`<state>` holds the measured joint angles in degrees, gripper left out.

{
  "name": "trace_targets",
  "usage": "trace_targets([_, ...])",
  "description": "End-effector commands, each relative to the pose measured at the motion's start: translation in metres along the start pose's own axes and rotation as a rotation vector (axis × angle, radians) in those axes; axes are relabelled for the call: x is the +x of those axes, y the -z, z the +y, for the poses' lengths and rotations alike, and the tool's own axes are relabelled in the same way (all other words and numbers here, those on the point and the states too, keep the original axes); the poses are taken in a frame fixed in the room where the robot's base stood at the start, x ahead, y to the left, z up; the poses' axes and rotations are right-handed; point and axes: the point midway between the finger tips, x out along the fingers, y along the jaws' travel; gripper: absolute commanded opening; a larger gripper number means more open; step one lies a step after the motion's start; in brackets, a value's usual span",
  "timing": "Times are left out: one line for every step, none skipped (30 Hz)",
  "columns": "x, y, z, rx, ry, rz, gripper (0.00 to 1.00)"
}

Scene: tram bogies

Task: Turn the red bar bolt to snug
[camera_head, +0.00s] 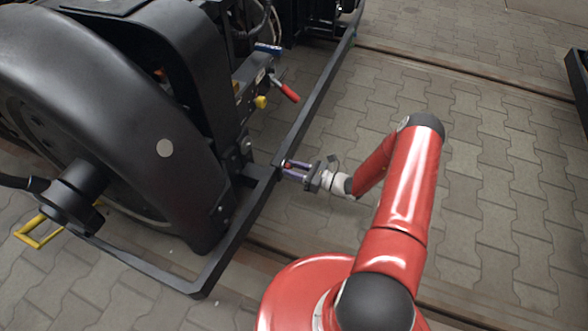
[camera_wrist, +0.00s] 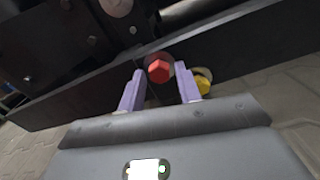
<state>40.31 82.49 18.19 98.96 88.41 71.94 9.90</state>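The red bar bolt (camera_wrist: 159,70) shows a red hexagonal head on the black frame bar in the wrist view. In the head view it is a small red spot (camera_head: 288,166) at the bar. My gripper (camera_wrist: 161,88) has two purple fingers, spread apart, one to the left and one to the right of the bolt head. I cannot tell whether the fingers touch the head. In the head view my gripper (camera_head: 291,168) reaches the bar (camera_head: 235,229) from the right.
A red-handled lever (camera_head: 286,90) and a yellow part (camera_head: 261,102) stand on the bogie beyond the bolt. A large black wheel cover (camera_head: 110,95) fills the left. A yellow round part (camera_wrist: 202,84) lies behind the right finger. Paving (camera_head: 490,190) to the right is clear.

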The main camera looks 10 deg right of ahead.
Motion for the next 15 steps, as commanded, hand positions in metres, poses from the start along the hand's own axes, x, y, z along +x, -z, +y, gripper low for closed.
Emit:
trace_targets([-0.0001, -0.0001, 0.0, 0.0, 0.0, 0.0, 0.27])
trace_targets([-0.0001, -0.0001, 0.0, 0.0, 0.0, 0.0, 0.23])
trace_targets([-0.0001, -0.0001, 0.0, 0.0, 0.0, 0.0, 0.18])
trace_targets([-0.0001, -0.0001, 0.0, 0.0, 0.0, 0.0, 0.14])
trace_targets([-0.0002, -0.0002, 0.0, 0.0, 0.0, 0.0, 0.1])
trace_targets([-0.0002, -0.0002, 0.0, 0.0, 0.0, 0.0, 0.05])
trace_targets([-0.0002, -0.0002, 0.0, 0.0, 0.0, 0.0, 0.01])
trace_targets([-0.0002, -0.0002, 0.0, 0.0, 0.0, 0.0, 0.0])
trace_targets([-0.0002, -0.0002, -0.0001, 0.0, 0.0, 0.0, 0.0])
trace_targets([-0.0002, -0.0002, -0.0001, 0.001, 0.0, 0.0, 0.0])
trace_targets([-0.0003, -0.0002, -0.0001, 0.002, 0.0, 0.0, 0.0])
trace_targets([-0.0003, -0.0002, -0.0001, 0.004, 0.0, 0.0, 0.0])
trace_targets([-0.0003, -0.0001, -0.0001, 0.008, 0.0, 0.0, 0.0])
trace_targets([-0.0003, -0.0001, -0.0001, 0.013, 0.0, 0.0, 0.0])
trace_targets([-0.0003, 0.0, -0.0002, 0.022, 0.0, 0.0, 0.0])
